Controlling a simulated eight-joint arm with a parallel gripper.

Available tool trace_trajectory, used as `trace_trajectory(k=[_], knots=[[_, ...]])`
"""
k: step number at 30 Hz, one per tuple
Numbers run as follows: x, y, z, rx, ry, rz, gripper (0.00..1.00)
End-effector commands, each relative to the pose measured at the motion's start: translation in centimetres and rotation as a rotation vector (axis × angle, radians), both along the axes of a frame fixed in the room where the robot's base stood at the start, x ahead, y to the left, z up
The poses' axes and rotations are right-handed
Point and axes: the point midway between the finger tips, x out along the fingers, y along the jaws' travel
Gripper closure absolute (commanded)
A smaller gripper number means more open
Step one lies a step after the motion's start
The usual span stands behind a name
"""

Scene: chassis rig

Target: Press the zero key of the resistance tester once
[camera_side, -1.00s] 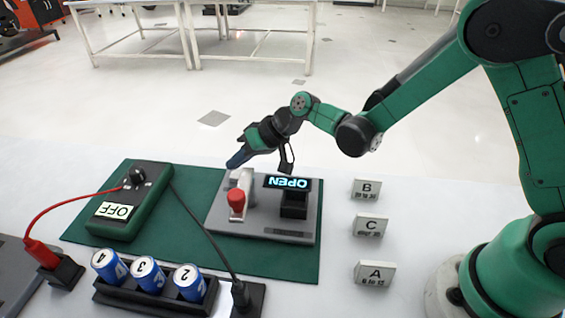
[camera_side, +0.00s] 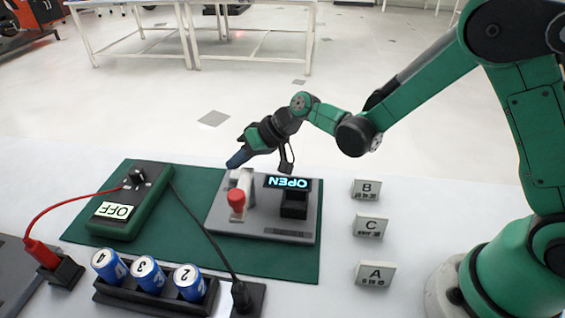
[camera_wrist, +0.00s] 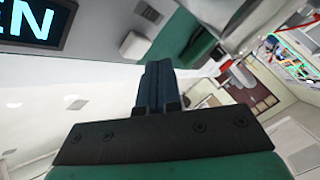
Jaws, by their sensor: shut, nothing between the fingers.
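A green box with a dark top (camera_side: 131,200), a knob (camera_side: 137,176) and a white OFF label (camera_side: 115,210) lies at the left of the green mat; red and black leads run from it. To its right, a grey plate (camera_side: 262,222) carries a lit OPEN display (camera_side: 288,182), a pale block and a red knob (camera_side: 237,199). Which of these is the resistance tester, and where its zero key is, I cannot tell. My gripper (camera_side: 236,161) is shut and empty, above the plate's back left edge. Its closed fingers (camera_wrist: 157,82) show in the wrist view, beside part of the display (camera_wrist: 36,20).
Numbered blue cans (camera_side: 148,274) sit in a black rack at the front. A red plug (camera_side: 41,254) is at the far left, a black plug (camera_side: 241,294) beside the rack. Signs B (camera_side: 367,188), C (camera_side: 370,225) and A (camera_side: 375,273) stand right of the mat (camera_side: 279,267).

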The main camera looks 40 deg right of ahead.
Motion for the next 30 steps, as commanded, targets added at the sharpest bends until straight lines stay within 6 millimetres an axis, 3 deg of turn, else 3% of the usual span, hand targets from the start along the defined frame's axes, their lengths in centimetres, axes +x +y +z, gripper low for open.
trace_trajectory(k=[30], knots=[[0.0, 0.0, -0.86, 0.0, 0.0, 0.0, 1.0]])
